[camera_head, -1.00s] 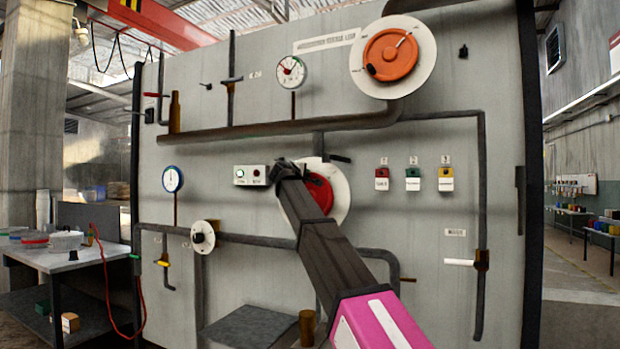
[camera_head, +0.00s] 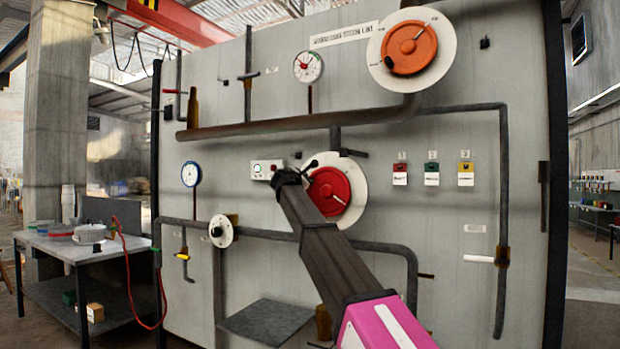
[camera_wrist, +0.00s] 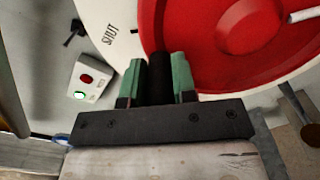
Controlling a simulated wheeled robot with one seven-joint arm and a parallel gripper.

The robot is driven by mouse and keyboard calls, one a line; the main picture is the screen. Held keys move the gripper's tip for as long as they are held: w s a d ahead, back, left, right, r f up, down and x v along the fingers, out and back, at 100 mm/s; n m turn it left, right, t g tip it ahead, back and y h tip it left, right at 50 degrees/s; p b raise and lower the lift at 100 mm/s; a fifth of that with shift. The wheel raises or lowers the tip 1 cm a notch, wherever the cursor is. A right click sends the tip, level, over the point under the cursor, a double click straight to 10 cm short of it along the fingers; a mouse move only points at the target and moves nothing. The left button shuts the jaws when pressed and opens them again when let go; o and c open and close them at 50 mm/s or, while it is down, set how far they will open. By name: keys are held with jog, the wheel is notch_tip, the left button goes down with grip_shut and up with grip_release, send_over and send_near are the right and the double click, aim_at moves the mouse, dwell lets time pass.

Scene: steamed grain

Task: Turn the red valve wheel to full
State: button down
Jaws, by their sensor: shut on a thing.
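The red valve wheel (camera_head: 333,188) sits on a round white dial plate (camera_head: 356,205) on the grey panel. In the wrist view the red wheel (camera_wrist: 245,28) fills the upper right, with a white pointer (camera_wrist: 305,15) on it. My gripper (camera_wrist: 159,82) has its green fingers shut on the wheel's black handle knob (camera_wrist: 160,70), at the wheel's left rim. The dial plate carries a label reading "SHUT" (camera_wrist: 109,35) near the knob. In the head view my arm covers the wheel's lower left, and the fingers are hard to make out.
A small white button box (camera_head: 266,170) with green and red buttons is just left of my gripper. A larger orange wheel (camera_head: 409,48) is above right. Pipes (camera_head: 270,125) run across the panel. A workbench (camera_head: 60,245) stands at left.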

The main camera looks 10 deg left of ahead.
notch_tip(320, 180, down, 11)
jog(key=d+n, duration=0.1)
jog(key=n, duration=1.1)
jog(key=shift+s+r, duration=0.2)
jog(key=shift+s, duration=0.05)
jog(key=c, duration=0.9)
grip_release()
jog(key=shift+s, duration=0.1)
jog(key=v, duration=1)
jog(key=shift+s+a, duration=0.1)
jog(key=shift+s, duration=0.2)
